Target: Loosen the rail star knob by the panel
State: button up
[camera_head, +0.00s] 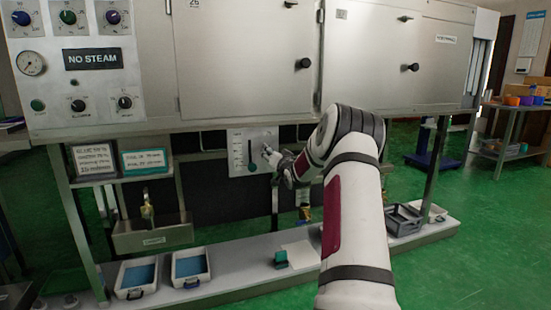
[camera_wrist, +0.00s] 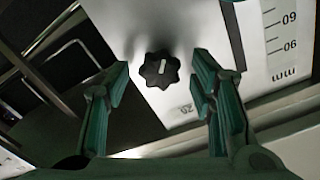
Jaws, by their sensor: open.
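The black star knob (camera_wrist: 161,69) has a lobed rim and a white pointer mark. It sits on a pale metal plate (camera_wrist: 120,22), which also shows under the machine cabinet in the head view (camera_head: 238,165). My gripper (camera_wrist: 161,76) is open, with one green finger on each side of the knob in the wrist view. Whether the fingertips reach the knob's depth I cannot tell; I see no contact. In the head view my gripper (camera_head: 272,157) is at the right part of the plate, and I cannot make out the star knob there.
A ruled millimetre scale (camera_wrist: 285,35) lies right of the knob. The steel cabinet (camera_head: 245,62) overhangs the plate. Below, a shelf (camera_head: 235,267) holds two white trays with blue contents (camera_head: 137,276) (camera_head: 190,266), a small green object (camera_head: 281,258) and a grey crate (camera_head: 403,221).

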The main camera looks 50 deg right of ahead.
jog(key=v, duration=1.1)
jog(key=shift+s+a, duration=0.25)
jog(key=shift+s, duration=0.1)
jog(key=shift+w+a, duration=0.1)
